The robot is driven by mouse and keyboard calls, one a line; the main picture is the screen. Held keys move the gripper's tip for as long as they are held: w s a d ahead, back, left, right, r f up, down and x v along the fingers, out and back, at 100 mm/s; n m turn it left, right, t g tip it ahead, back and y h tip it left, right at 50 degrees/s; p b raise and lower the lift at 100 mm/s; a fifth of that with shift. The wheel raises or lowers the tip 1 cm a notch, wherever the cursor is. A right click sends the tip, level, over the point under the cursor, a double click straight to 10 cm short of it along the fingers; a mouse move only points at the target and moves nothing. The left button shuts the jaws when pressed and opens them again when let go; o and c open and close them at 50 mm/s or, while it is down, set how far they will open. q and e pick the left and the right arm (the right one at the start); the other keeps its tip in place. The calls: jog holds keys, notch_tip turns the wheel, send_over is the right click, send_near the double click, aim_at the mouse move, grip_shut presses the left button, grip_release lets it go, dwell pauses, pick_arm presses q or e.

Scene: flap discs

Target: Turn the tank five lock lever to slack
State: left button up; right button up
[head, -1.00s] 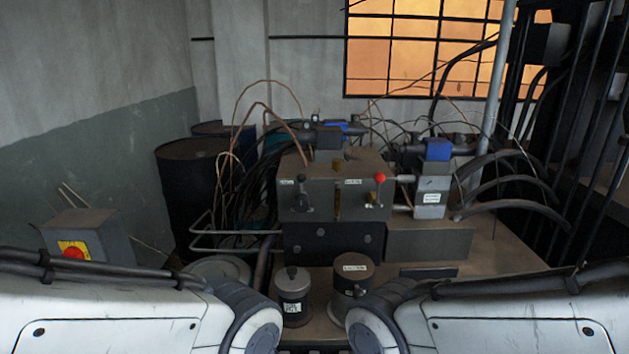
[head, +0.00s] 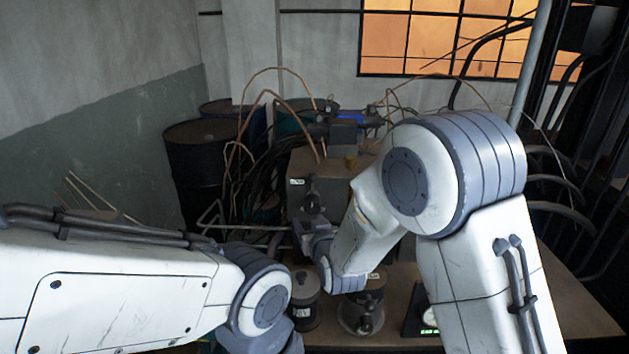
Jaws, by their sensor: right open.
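A grey metal control box (head: 298,167) stands on the bench. A lever with a black knob (head: 312,185) is on the left of its front face, near a small label too small to read. I cannot tell from the label whether this is the tank five lock lever. My right arm reaches in across the box. My right gripper (head: 304,234) is open, low in front of the box and just below the black-knobbed lever; its fingers are small and partly hidden by the wrist. I cannot tell whether it touches the lever. The box's right side is hidden behind my arm. My left gripper is out of view.
Two dark canisters, left (head: 304,299) and right (head: 360,312), stand on the bench in front of the box. A dark device with a green display (head: 425,320) lies to their right. Drums (head: 203,165) stand behind at left. Cables and thin pipes crowd the back.

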aim_at(313, 184)
jog(key=w+t+p, duration=0.1)
jog(key=w, duration=0.3)
jog(key=w+r+t+p, duration=0.1)
jog(key=w, duration=0.3)
jog(key=w+d+r+t+h+p, duration=0.1)
jog(key=w+p, duration=0.1)
jog(key=w, duration=0.2)
jog(key=shift+w+m, duration=0.1)
jog(key=shift+m, duration=0.3)
jog(key=shift+w+a+f, duration=0.1)
jog(key=shift+w+a, duration=0.1)
jog(key=shift+w, duration=0.55)
